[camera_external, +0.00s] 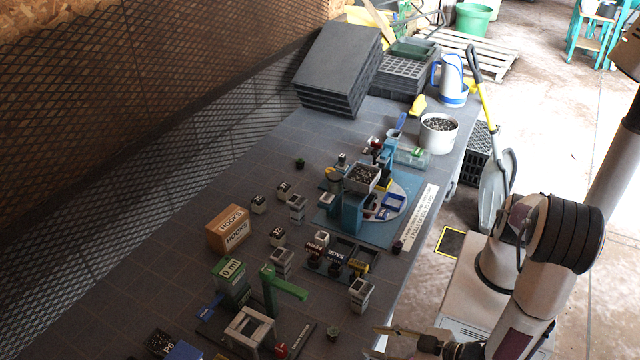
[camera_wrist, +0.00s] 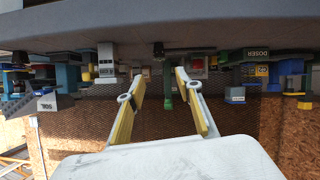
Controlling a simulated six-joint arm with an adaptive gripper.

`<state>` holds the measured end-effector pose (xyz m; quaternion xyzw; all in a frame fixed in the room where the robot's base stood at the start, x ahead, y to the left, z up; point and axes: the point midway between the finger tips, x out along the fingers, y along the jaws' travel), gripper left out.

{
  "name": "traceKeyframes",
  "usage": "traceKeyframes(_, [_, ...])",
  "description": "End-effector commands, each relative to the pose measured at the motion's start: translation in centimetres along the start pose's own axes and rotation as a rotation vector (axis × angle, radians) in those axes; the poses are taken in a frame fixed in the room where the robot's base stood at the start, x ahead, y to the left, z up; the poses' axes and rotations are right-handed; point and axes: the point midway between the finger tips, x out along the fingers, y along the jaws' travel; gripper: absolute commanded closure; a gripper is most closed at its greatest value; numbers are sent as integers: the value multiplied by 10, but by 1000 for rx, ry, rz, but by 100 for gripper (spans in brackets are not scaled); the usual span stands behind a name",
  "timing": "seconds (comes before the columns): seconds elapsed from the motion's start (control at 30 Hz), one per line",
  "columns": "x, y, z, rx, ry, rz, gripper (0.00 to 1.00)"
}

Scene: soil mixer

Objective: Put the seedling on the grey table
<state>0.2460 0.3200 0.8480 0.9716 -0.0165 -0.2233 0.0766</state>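The grey table (camera_external: 200,210) runs diagonally through the external view and shows as a dark band (camera_wrist: 160,25) along the top of the upside-down wrist view. A small dark pot with green on top (camera_external: 333,333), which may be the seedling, stands on the table near the front right edge. Another small dark green pot (camera_external: 300,163) stands farther back; I cannot tell which is the seedling. My gripper (camera_external: 380,336) is low beside the table's right edge. In the wrist view its yellow-padded fingers (camera_wrist: 159,80) are spread apart, with nothing visibly held between them.
A green post with an arm (camera_external: 285,285), a cardboard HOOKS box (camera_external: 229,230) and several small grey blocks crowd the near table. A blue mixer station (camera_external: 350,205) stands mid-table. A white pot of dark granules (camera_external: 438,132) and black trays (camera_external: 338,65) are at the back.

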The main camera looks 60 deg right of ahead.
Motion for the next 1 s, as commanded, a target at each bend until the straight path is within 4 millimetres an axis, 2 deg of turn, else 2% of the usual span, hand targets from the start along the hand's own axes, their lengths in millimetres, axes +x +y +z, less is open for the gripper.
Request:
traceKeyframes(0.6, [6,-5,-5,31,-42,-18,65])
traceKeyframes(0.77, [15,-16,-15,89,-118,-58,65])
traceKeyframes(1.0, [29,-34,-45,200,-258,-156,65])
